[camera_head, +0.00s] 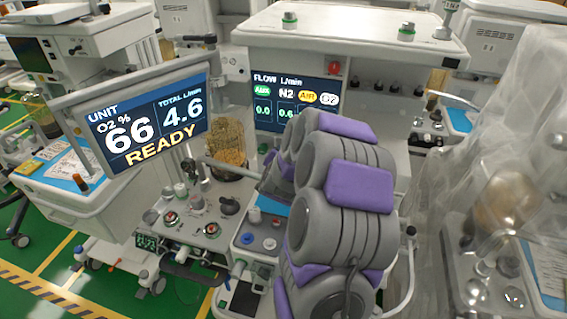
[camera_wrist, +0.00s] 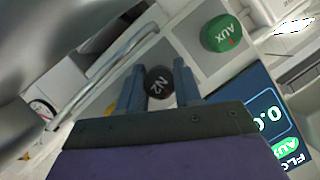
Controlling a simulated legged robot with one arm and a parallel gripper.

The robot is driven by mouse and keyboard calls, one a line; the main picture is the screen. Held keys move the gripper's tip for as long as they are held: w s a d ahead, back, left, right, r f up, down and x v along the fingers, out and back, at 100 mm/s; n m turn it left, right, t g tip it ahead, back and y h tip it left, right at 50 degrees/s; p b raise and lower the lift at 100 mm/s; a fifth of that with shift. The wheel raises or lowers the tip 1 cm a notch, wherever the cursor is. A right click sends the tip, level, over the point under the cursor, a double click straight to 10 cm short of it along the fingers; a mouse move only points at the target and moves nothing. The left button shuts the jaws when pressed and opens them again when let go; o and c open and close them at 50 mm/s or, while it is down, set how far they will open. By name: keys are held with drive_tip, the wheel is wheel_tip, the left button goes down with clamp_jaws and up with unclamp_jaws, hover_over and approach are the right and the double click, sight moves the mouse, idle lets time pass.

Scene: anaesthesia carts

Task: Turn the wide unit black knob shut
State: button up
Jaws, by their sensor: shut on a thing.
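The wide unit (camera_head: 350,45) stands in the middle of the head view, with a flow screen (camera_head: 268,92) showing AUX 0.0 and N2 about 0.6; its right part is partly covered by my arm. In the wrist view a black knob marked N2 (camera_wrist: 158,87) sits between the two blue-grey fingers of my gripper (camera_wrist: 159,88). The fingers are shut on its sides. The N2 lettering appears tilted in this view. In the head view my grey and purple arm hides the knob and most of my gripper.
A green AUX knob (camera_wrist: 222,34) is close beside the black knob. A metal rail (camera_wrist: 105,75) runs to its left in the wrist view. A monitor (camera_head: 150,115) reading READY stands left of my arm. A plastic-draped unit (camera_head: 500,190) is at the right.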

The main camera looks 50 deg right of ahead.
drive_tip(key=shift+f+m+t+b, duration=0.15)
drive_tip(key=shift+m+t+b, duration=0.35)
drive_tip(key=shift+m+b, duration=0.5)
drive_tip(key=o, duration=0.6)
drive_tip(key=shift+o, duration=0.8)
drive_tip(key=shift+d, duration=0.1)
